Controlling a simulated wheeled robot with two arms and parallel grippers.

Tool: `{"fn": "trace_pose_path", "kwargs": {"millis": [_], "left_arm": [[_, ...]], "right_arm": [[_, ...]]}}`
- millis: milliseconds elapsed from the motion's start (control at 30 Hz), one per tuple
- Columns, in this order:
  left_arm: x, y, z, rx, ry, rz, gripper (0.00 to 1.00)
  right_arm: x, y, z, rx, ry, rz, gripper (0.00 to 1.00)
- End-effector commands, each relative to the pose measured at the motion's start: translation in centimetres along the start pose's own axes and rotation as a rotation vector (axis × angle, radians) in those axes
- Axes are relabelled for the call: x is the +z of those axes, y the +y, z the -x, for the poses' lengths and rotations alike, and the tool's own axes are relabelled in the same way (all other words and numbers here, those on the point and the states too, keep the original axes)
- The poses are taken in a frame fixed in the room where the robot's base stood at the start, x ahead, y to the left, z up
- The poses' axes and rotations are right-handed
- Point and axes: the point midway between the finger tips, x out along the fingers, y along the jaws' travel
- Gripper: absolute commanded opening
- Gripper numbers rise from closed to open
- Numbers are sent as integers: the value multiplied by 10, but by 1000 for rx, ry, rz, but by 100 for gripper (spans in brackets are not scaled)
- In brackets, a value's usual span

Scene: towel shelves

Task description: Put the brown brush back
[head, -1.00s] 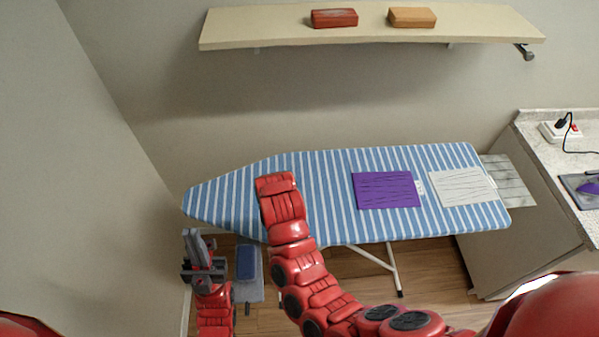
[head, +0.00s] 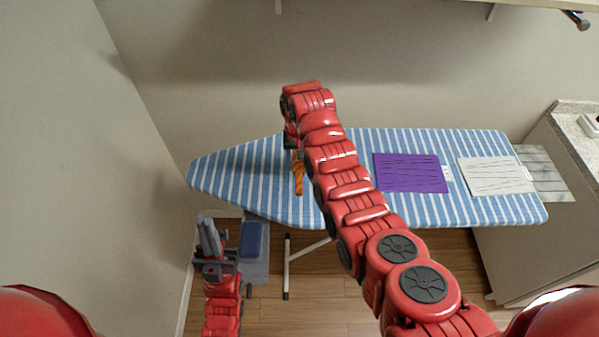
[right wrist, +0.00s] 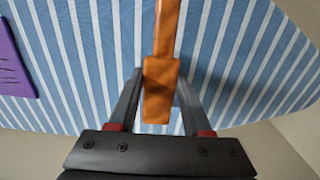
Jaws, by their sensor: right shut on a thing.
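The brown brush (head: 299,176) is orange-brown and is held over the left half of the blue-and-white striped ironing board (head: 245,180). My right gripper (head: 293,146) is shut on it, partly hidden by my arm in the head view. In the right wrist view the brush (right wrist: 160,88) sits between the two fingers, with striped cloth behind it. Whether it touches the board is unclear. My left gripper (head: 214,243) is low at the left, beside the board; its finger gap is not clear.
A purple cloth (head: 411,173) and a white cloth (head: 496,177) lie on the board's right half. A wall shelf (head: 540,3) shows only its edge at the top. A counter (head: 575,115) stands at the right. A blue-topped grey object (head: 252,240) is below the board.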

Motion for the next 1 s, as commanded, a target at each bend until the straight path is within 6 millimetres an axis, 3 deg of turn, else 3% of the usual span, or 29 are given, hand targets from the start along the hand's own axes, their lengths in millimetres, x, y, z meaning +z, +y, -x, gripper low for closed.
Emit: {"fn": "trace_pose_path", "kwargs": {"millis": [267, 400, 600, 1000], "left_arm": [[0, 0, -2, 0, 0, 0, 0], [-3, -1, -16, 0, 0, 0, 0], [-3, -1, -16, 0, 0, 0, 0], [-2, -1, -14, 0, 0, 0, 0]], "right_arm": [[-7, 2, -1, -1, -1, -3, 0], [-5, 2, -17, 0, -7, -3, 0], [-7, 2, -32, -2, 0, -2, 0], [-7, 2, -37, -2, 2, -2, 0]]}}
